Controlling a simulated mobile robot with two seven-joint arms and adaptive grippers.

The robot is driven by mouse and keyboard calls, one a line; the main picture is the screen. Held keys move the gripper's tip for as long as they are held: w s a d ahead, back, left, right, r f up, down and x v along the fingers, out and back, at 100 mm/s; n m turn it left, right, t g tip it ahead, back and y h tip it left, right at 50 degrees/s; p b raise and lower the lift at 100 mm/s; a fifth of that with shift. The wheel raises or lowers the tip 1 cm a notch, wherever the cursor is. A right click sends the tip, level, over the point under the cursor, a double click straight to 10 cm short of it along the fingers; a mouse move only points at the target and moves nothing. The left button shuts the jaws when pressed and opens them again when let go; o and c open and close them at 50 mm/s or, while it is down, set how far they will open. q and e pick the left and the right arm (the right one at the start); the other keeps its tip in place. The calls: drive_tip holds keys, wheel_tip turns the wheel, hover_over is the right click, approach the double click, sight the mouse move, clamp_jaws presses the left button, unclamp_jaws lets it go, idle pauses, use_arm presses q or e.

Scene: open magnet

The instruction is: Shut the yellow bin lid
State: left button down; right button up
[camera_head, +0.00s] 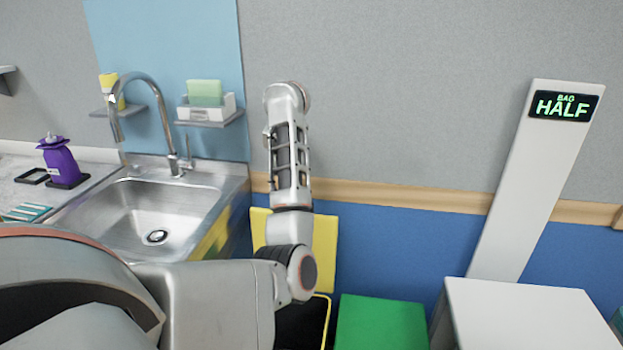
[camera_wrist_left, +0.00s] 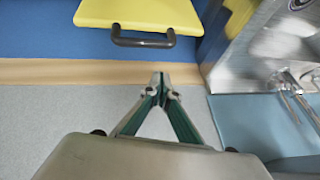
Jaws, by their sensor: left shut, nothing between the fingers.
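The yellow bin's lid (camera_head: 324,240) stands raised against the blue wall, partly hidden behind my left arm. Below it the yellow bin (camera_head: 327,318) shows part of its rim and a dark open inside, cut off by the lower picture edge. In the left wrist view the lid (camera_wrist_left: 140,12) is at the top, with a dark bar handle (camera_wrist_left: 143,40) on its edge. My left gripper (camera_wrist_left: 160,77) is shut and empty, apart from the handle, with wall between them in the picture. In the head view its fingers are hidden; my forearm rises in front of the lid. My right gripper is out of view.
A steel sink (camera_head: 150,215) with a tap is left of the bin. A green lid or box top (camera_head: 380,322) is close at its right. A white stand (camera_head: 530,310) with a "BAG HALF" display (camera_head: 563,106) is further right. A wooden rail (camera_head: 400,195) runs along the wall.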

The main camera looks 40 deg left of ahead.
use_arm(q)
drive_tip(key=w+d+r+h, duration=0.2)
drive_tip(key=w+d, duration=0.1)
wheel_tip(320, 180, down, 10)
drive_tip(key=b, duration=0.1)
drive_tip(key=shift+w+r+n+t, duration=0.25)
drive_tip(key=shift+n+t, duration=0.15)
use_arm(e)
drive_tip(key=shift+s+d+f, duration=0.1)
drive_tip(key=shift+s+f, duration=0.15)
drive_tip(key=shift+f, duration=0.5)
use_arm(q)
drive_tip(key=shift+a, duration=0.1)
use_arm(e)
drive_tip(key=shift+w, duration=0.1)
